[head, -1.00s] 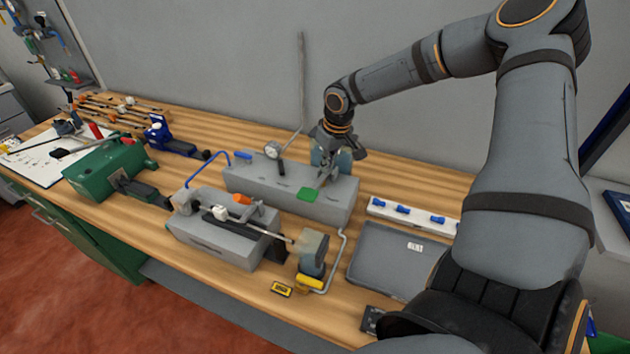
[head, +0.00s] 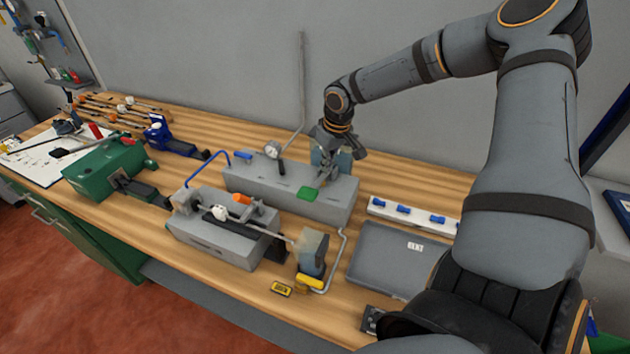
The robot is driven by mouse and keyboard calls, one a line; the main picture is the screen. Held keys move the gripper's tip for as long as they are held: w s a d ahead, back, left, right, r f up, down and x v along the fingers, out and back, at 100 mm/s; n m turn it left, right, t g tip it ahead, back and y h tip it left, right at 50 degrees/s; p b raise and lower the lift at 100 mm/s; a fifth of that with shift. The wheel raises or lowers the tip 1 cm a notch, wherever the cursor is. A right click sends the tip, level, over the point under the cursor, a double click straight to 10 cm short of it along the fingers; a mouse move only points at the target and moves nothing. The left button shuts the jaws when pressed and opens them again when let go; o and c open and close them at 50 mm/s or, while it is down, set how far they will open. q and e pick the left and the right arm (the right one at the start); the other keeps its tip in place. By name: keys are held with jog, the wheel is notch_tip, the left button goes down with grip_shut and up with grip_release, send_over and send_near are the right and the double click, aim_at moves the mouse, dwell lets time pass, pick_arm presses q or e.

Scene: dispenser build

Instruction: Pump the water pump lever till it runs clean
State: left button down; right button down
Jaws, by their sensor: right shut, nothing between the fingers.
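My right gripper (head: 325,180) is shut and empty, pointing down over the right part of the long grey block (head: 262,190) at the back, close to the green pad (head: 308,193). I cannot tell whether its tips touch the block. The block also carries a round gauge (head: 273,150). In front of it stands a grey unit (head: 220,243) with a blue curved tube, an orange part and a rod with a white part (head: 219,212). I cannot tell for certain which part is the pump lever. A clouded vessel (head: 312,250) stands at the unit's right. My left gripper is not in view.
A grey tray (head: 385,262) and a white strip with blue knobs (head: 404,209) lie right of the block. A green machine (head: 103,168) and a blue vise (head: 160,134) stand left. A thin rod (head: 302,85) rises at the wall. The wooden bench front is mostly clear.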

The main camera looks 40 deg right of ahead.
notch_tip(320, 180, up, 7)
jog(key=p, duration=0.5)
dwell(0.4)
